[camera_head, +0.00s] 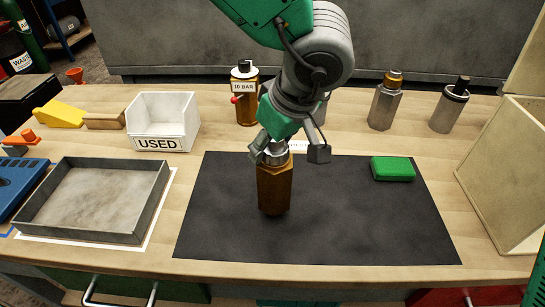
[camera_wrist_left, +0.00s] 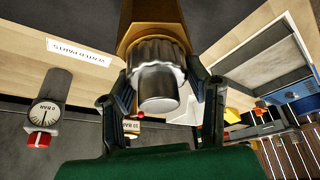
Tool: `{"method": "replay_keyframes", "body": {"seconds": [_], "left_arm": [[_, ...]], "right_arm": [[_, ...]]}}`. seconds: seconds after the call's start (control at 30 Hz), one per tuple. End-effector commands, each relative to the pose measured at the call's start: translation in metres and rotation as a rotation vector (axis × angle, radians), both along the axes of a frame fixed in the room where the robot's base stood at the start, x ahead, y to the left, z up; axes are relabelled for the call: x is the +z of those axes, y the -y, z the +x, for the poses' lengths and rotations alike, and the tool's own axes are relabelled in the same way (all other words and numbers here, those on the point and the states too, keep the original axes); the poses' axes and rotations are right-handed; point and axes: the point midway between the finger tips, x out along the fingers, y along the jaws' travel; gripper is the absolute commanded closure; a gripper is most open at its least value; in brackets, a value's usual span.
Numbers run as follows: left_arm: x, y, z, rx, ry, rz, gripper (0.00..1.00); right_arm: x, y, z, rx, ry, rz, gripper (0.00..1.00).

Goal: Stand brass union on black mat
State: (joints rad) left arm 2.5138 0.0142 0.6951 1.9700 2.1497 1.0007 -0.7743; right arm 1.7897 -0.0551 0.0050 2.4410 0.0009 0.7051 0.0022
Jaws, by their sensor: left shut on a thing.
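The brass union (camera_head: 275,188), a hexagonal brass body with a silver knurled top, is upright over the middle-left of the black mat (camera_head: 370,225). Whether its base touches the mat I cannot tell. My left gripper (camera_head: 290,150) comes down from above and is shut on its silver top. In the left wrist view, the gripper's two fingers (camera_wrist_left: 162,95) are on either side of the silver top (camera_wrist_left: 158,85), with the brass body (camera_wrist_left: 152,22) beyond. My right gripper is not in view.
A green block (camera_head: 392,169) lies on the mat's back right. Behind stand a brass fitting marked 10 BAR (camera_head: 246,105) and two metal fittings (camera_head: 384,105) (camera_head: 450,105). A USED bin (camera_head: 162,120) and grey tray (camera_head: 95,200) are left. The mat's front right is clear.

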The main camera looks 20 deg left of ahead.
Motion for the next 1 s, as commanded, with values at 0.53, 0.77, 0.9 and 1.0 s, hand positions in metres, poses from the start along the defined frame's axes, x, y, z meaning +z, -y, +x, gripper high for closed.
{"method": "replay_keyframes", "body": {"seconds": [0.53, 0.77, 0.9, 1.0], "left_arm": [[-0.025, 0.0, 0.0, -0.002, 0.0, -0.001, 0.4], [-0.025, 0.0, 0.0, -0.002, -0.001, -0.001, 0.37], [-0.023, 0.002, 0.0, -0.001, -0.001, 0.002, 0.37], [-0.012, 0.006, -0.001, -0.001, 0.0, 0.0, 0.37]], "right_arm": [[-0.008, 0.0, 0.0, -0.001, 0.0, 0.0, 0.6], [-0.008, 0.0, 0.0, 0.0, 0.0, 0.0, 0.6], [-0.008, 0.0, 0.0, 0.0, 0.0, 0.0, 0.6], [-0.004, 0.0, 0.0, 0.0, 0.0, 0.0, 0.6]]}}
